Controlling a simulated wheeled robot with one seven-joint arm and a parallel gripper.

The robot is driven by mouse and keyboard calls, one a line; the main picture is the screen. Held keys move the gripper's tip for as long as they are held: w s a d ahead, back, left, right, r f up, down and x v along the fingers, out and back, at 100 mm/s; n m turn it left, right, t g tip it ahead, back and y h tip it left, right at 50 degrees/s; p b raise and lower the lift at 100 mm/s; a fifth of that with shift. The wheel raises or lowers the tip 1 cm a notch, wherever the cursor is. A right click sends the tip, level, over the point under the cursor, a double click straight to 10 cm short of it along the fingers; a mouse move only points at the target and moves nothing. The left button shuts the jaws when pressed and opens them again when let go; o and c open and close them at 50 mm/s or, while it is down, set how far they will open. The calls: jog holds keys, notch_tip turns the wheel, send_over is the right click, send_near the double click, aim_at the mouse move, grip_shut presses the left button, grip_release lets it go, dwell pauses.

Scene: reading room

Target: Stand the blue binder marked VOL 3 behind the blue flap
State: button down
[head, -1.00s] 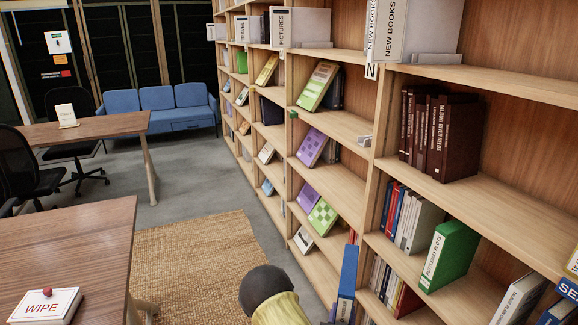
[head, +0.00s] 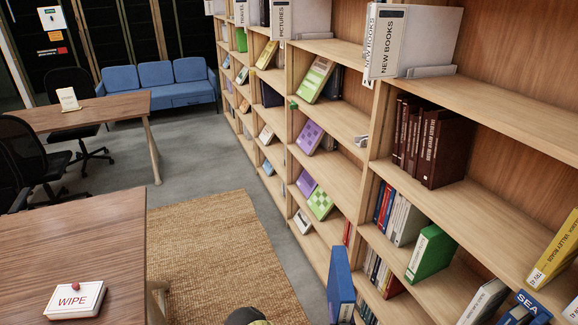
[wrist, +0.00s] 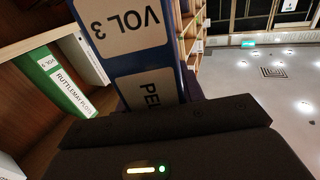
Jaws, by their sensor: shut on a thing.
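The blue binder (head: 341,284) stands roughly upright at the bottom of the head view, in front of the shelves. In the wrist view the blue binder (wrist: 150,45) shows a white label reading VOL 3, upside down, and a second label partly covered. My gripper (wrist: 165,115) is shut on the binder; its dark body covers the binder's near end. In the head view the gripper's fingers are below the frame. I cannot make out a blue flap for certain; a blue sign reading SEA (head: 530,303) is at the lower right.
The tall bookcase (head: 480,190) fills the right side. A green binder (head: 430,252) leans on a lower shelf beside other books. Dark red volumes (head: 445,150) stand above. A wooden table (head: 70,245) with a WIPE box (head: 74,300) is at left.

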aim_at(328, 293)
dwell(0.3)
